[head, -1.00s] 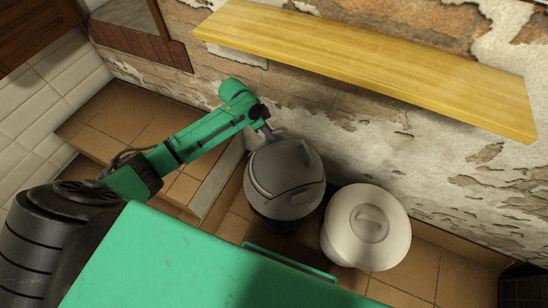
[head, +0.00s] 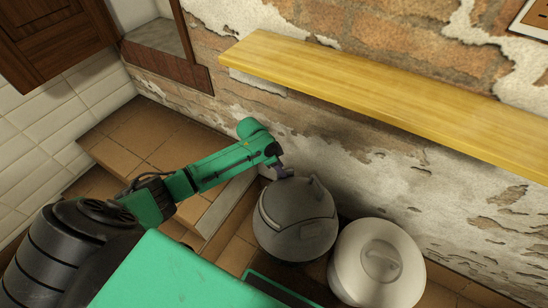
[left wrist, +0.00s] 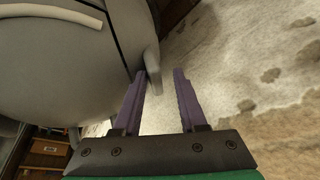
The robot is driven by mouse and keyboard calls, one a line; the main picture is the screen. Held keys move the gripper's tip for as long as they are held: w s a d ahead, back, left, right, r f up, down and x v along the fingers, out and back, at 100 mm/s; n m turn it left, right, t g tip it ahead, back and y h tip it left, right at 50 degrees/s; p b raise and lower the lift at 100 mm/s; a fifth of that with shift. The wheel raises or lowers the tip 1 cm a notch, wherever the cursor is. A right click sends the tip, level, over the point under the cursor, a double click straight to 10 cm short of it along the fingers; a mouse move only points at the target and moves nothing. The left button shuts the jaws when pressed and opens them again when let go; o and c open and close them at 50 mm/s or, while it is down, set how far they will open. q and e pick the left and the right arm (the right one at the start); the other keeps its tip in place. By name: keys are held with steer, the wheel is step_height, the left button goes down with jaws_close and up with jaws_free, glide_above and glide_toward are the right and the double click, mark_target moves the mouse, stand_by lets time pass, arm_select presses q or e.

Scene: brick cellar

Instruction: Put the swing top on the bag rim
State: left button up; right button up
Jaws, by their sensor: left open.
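The swing top (head: 292,222) is a grey dome with a raised flap and a small upright fin, standing on the floor side by the wall in the head view. It fills the upper left of the left wrist view (left wrist: 62,75). What is under it, including any bag rim, is hidden by the dome, so I cannot tell how it sits. My left gripper (head: 286,173) is at the dome's wall-side edge. Its two purple fingers (left wrist: 162,88) are apart, with a grey fin close to the left fingertip. I cannot tell whether they touch. My right gripper is out of view.
A white lidded bin (head: 378,262) stands close to the right of the dome. A yellow wooden shelf (head: 390,98) juts from the peeling wall above. A tiled step (head: 150,145) lies left of the dome. A wooden cabinet (head: 50,45) hangs at upper left.

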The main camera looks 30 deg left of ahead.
arm_select(q)
steer(key=p+v, duration=0.2)
steer(key=v, duration=0.8)
steer(key=shift+r, duration=0.1)
steer(key=s+a+f+n+y, duration=0.1)
steer(key=s+a+f+n, duration=0.15)
steer(key=f, duration=0.45)
steer(key=s+a+f+n+y, duration=0.1)
steer(key=s+a+f+n, duration=0.15)
steer(key=f, duration=0.55)
steer(key=s+a+f+n+y, duration=0.1)
steer(key=s+a+f, duration=0.15)
steer(key=f, duration=0.45)
steer(key=s+d+f, duration=0.1)
steer(key=s+f, duration=0.4)
steer(key=s, duration=0.4)
steer(key=s+d+f+g, duration=0.1)
steer(key=s+f, duration=0.4)
steer(key=s, duration=0.5)
steer(key=s+d+f+n, duration=0.1)
steer(key=s+d+f, duration=0.2)
steer(key=s, duration=0.6)
step_height(320, 180, down, 2)
steer(key=shift+s+f+g+y, duration=0.1)
steer(key=shift+s+g+y, duration=0.2)
steer(key=shift+s+g, duration=0.1)
